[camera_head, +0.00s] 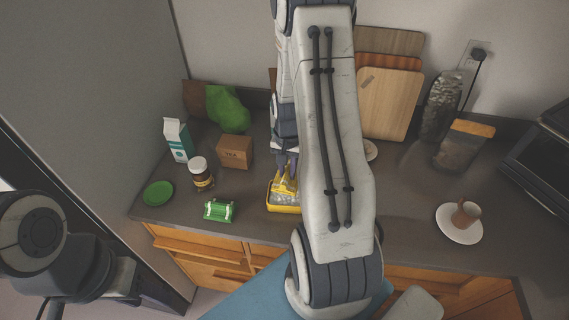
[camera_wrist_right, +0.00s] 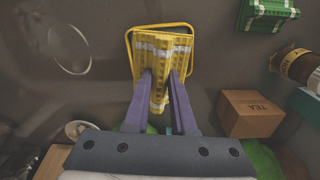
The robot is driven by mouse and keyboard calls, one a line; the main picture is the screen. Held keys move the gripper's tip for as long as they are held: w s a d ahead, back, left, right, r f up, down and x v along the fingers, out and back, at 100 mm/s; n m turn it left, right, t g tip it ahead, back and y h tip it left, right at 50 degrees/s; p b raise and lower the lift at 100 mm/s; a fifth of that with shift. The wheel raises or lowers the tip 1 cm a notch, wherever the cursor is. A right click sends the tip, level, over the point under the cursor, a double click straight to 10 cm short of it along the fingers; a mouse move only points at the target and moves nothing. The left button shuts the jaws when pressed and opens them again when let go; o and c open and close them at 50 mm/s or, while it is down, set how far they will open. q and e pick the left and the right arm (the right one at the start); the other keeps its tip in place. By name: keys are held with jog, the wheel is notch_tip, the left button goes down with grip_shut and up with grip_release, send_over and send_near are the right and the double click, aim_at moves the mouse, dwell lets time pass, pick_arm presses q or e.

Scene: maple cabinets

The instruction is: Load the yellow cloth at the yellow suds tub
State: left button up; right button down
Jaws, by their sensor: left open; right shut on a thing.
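The yellow suds tub (camera_head: 284,209) stands on the dark counter near its front edge, with greyish contents showing. Its rim also shows in the right wrist view (camera_wrist_right: 129,45). My right gripper (camera_wrist_right: 161,77) is shut on the yellow checked cloth (camera_wrist_right: 160,92), which hangs between its purple fingers. In the head view the cloth (camera_head: 286,184) is right at the tub's back side and overlaps it. I cannot tell how deep it reaches. My right arm hides part of this area. My left arm shows at the lower left, but its fingers are not visible.
A green checked bundle (camera_head: 219,210), a jar (camera_head: 201,173), a TEA box (camera_head: 235,152), a carton (camera_head: 178,140) and a green dish (camera_head: 158,193) stand left of the tub. A mug on a saucer (camera_head: 446,227) stands right. Cutting boards (camera_head: 390,103) lean behind.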

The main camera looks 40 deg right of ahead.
jog(key=shift+f+b, duration=2.55)
jog(key=shift+f, duration=0.4)
jog(key=shift+f+b, duration=0.3)
jog(key=shift+f, duration=0.3)
jog(key=shift+r+p, duration=3.05)
jog(key=shift+r, duration=0.55)
